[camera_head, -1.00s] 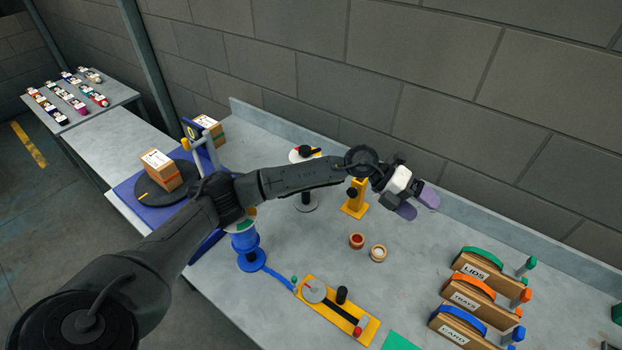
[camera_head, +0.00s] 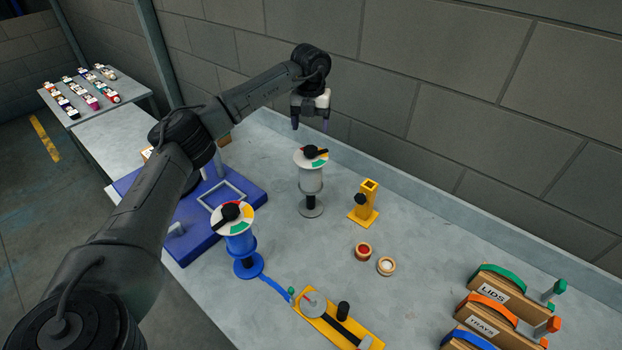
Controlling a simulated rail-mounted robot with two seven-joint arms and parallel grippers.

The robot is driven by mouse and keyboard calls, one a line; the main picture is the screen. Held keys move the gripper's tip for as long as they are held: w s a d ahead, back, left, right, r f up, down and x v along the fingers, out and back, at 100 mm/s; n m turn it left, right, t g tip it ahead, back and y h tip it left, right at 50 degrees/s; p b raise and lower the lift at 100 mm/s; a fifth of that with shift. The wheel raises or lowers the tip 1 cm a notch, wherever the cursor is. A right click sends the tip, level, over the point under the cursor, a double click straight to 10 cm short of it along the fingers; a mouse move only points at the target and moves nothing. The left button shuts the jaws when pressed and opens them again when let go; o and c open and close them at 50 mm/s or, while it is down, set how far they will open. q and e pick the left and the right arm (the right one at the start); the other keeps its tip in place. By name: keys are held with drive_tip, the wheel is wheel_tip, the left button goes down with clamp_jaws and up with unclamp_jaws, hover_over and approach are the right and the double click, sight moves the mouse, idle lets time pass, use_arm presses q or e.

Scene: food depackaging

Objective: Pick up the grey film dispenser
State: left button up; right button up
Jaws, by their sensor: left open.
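The grey film dispenser (camera_head: 311,181) stands upright on the grey table, with a round coloured dial and black knob on top and a round grey base. My left gripper (camera_head: 310,121) points down above and a little behind the dial in the picture. Its two fingers are apart with nothing between them, and it does not appear to touch the dispenser. My right gripper is not in view.
A similar blue dispenser (camera_head: 240,245) stands front left beside a blue platform (camera_head: 177,253). A yellow stand (camera_head: 364,205), two small round pots, a yellow fixture (camera_head: 334,322) and labelled bins (camera_head: 494,292) stand to the right. A wall runs behind the table.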

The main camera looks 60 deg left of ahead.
sight(310, 148)
use_arm(q)
drive_tip(key=shift+f+p, duration=0.4)
drive_tip(key=shift+f, duration=4)
clamp_jaws()
drive_tip(key=shift+r, duration=0.1)
